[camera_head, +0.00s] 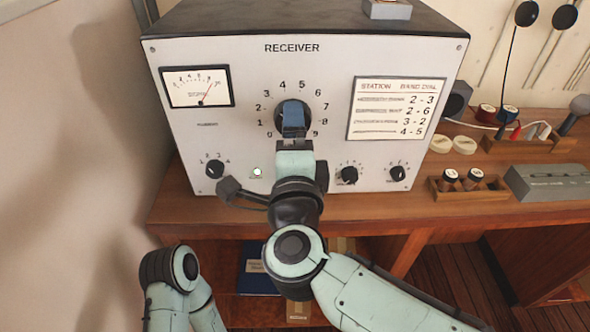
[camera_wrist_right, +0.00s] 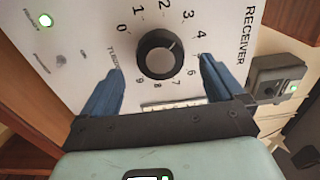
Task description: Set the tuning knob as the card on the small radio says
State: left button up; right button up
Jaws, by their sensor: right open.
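The receiver (camera_head: 328,60) faces me with its black tuning knob (camera_wrist_right: 158,58) ringed by numbers. In the wrist view the knob's white line points close to 4. My right gripper (camera_wrist_right: 162,88) is open, with one blue finger on each side of the knob and gaps to it. In the head view my right gripper (camera_head: 292,118) covers much of the knob. A small grey box, perhaps the small radio, stands on the receiver (camera_head: 388,9), cut off by the top edge. It also shows in the wrist view (camera_wrist_right: 268,84). No readable card shows on it. My left gripper is out of view.
A station card (camera_head: 393,108) on the receiver lists number pairs. Smaller knobs (camera_head: 347,175) sit along its lower edge. A wooden tray (camera_head: 470,190), a grey box (camera_head: 548,183) and plugs (camera_head: 530,131) crowd the desk at right.

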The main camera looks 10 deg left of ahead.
jog(key=v, duration=1)
